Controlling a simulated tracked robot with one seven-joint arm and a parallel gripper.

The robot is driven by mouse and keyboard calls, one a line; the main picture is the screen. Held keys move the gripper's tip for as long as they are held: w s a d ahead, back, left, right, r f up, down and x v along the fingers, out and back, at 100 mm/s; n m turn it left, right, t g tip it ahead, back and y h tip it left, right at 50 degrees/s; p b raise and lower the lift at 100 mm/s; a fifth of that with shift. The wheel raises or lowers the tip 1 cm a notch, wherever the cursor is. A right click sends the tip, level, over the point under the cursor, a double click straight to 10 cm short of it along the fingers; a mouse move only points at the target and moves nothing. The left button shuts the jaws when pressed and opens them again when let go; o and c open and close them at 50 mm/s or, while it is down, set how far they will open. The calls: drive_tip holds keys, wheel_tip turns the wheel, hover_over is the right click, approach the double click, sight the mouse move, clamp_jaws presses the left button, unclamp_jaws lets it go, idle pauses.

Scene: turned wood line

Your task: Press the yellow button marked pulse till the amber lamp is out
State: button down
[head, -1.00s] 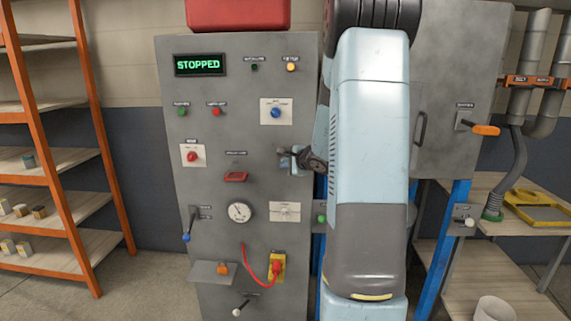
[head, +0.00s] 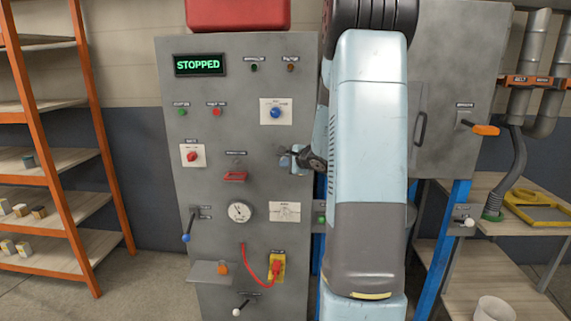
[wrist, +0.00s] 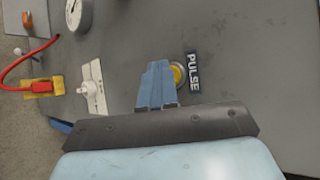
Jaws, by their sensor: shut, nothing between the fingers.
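The yellow button (wrist: 179,75) marked PULSE is in the wrist view, partly hidden behind my fingers. In the head view my gripper (head: 287,160) is at the right part of the grey panel (head: 215,130), and the button is hidden there. The amber lamp (head: 290,67) at the panel's top right is dark brown, unlit.
The display (head: 200,65) reads STOPPED. Around my gripper are a blue knob (head: 276,112), a red guarded switch (head: 235,176), a gauge (head: 239,212) and a white rotary switch (wrist: 92,88). An orange-framed shelf (head: 100,150) stands left.

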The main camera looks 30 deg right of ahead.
drive_tip(key=shift+s+a, duration=0.1)
drive_tip(key=shift+s, duration=0.05)
drive_tip(key=shift+s+a, duration=0.35)
drive_tip(key=shift+s, duration=0.15)
drive_tip(key=shift+s+a, duration=0.7)
drive_tip(key=shift+s, duration=0.35)
drive_tip(key=shift+s+a, duration=0.7)
drive_tip(key=shift+s, duration=0.3)
